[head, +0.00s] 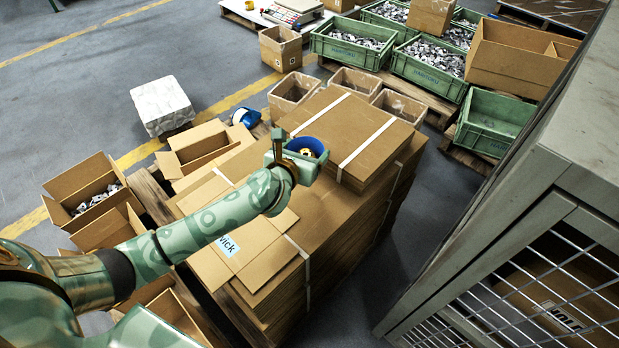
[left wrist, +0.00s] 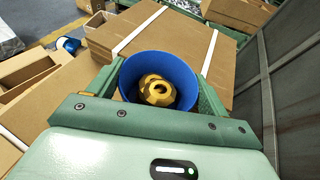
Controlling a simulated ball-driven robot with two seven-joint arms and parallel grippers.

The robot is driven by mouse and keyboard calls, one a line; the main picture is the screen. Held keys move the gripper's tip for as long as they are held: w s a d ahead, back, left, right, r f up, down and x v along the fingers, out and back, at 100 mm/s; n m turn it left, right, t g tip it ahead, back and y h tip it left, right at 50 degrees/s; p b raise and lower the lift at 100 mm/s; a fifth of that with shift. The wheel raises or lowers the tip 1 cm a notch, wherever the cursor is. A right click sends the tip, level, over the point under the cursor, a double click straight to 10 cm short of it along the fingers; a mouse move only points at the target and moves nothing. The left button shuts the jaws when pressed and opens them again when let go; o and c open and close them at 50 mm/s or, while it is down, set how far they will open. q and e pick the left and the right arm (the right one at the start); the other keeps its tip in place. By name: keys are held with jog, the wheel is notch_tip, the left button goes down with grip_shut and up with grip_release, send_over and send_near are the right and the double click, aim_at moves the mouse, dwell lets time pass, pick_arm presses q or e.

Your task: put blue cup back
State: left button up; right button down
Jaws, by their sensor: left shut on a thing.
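A blue cup (head: 312,144) is held in my left gripper (head: 302,154), above the stack of flat cardboard (head: 262,215). In the left wrist view the blue cup (left wrist: 187,68) sits between the two green fingers, with its open mouth facing the camera. Gold-coloured nut-like parts (left wrist: 157,90) lie inside it. The cup's underside is hidden, so I cannot tell whether it touches the cardboard. My right gripper is not in view.
A blue and white round item (head: 246,117) lies left of the stack, beside an open carton (head: 203,150). Green crates (head: 352,43) of metal parts stand at the back. A grey cabinet with mesh doors (head: 540,215) stands close on the right.

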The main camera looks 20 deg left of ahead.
pick_arm(q)
jog(key=f, duration=0.1)
jog(key=s+d, duration=0.1)
jog(key=f+b, duration=0.1)
jog(key=shift+s+d+f, duration=0.25)
jog(key=shift+f, duration=0.1)
jog(key=f+b, duration=0.1)
jog(key=f, duration=0.1)
jog(key=f+b, duration=0.1)
jog(key=f, duration=0.1)
jog(key=shift+s+d+b, duration=0.25)
jog(key=shift+s+b, duration=0.05)
jog(key=shift+s, duration=0.05)
jog(key=shift+w+f, duration=0.1)
jog(key=shift+f, duration=0.1)
jog(key=shift+r, duration=0.3)
jog(key=shift+f, duration=0.2)
jog(key=o, duration=1.3)
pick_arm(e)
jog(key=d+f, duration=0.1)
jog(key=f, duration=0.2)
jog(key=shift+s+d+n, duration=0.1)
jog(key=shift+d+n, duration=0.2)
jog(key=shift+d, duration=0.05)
pick_arm(q)
jog(key=shift+r, duration=0.15)
